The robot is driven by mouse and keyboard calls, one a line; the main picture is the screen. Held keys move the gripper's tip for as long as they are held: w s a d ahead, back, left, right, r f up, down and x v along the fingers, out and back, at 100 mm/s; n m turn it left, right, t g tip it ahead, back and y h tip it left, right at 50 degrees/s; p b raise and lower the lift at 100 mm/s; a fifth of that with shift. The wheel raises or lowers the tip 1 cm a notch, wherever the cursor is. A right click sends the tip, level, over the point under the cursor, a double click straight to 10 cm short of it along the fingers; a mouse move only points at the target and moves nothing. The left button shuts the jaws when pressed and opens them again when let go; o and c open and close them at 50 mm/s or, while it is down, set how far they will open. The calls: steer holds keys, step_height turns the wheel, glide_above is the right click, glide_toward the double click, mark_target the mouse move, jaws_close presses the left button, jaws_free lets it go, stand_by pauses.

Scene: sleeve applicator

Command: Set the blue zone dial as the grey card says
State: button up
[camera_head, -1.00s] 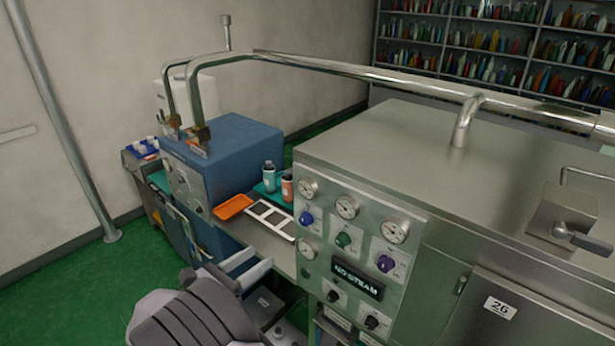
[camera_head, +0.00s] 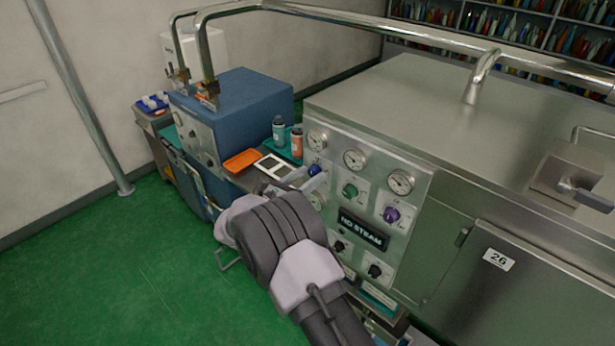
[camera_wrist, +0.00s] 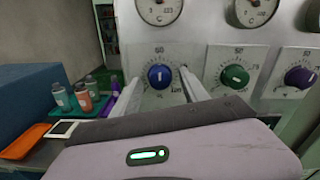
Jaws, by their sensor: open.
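My gripper (camera_wrist: 160,80) is open, one pale finger on each side of the dial in the wrist view. I cannot tell whether the fingers touch it. In the head view my gripper (camera_head: 304,180) is at the panel's left side. I cannot pick out a readable grey card.
A green dial (camera_wrist: 234,77) and a purple dial (camera_wrist: 299,77) sit right of the blue one, with gauges (camera_wrist: 159,8) above. A NO STEAM sign (camera_head: 362,229) is lower.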

steer(key=shift+c, duration=0.4)
jaws_close()
steer(key=shift+m+b, duration=0.3)
steer(key=shift+b, duration=0.1)
steer(key=shift+f+m+b, duration=0.2)
steer(key=shift+m+b, duration=0.7)
steer(key=shift+b, duration=0.35)
steer(key=m+b, duration=0.4)
steer(key=b, duration=0.1)
steer(key=m+b, duration=0.4)
steer(key=shift+m+b, duration=0.3)
steer(key=shift+b, duration=0.1)
steer(key=shift+r+m+b, duration=0.15)
steer(key=shift+m+b, duration=0.95)
steer(key=shift+b, duration=0.05)
steer(key=shift+r, duration=0.1)
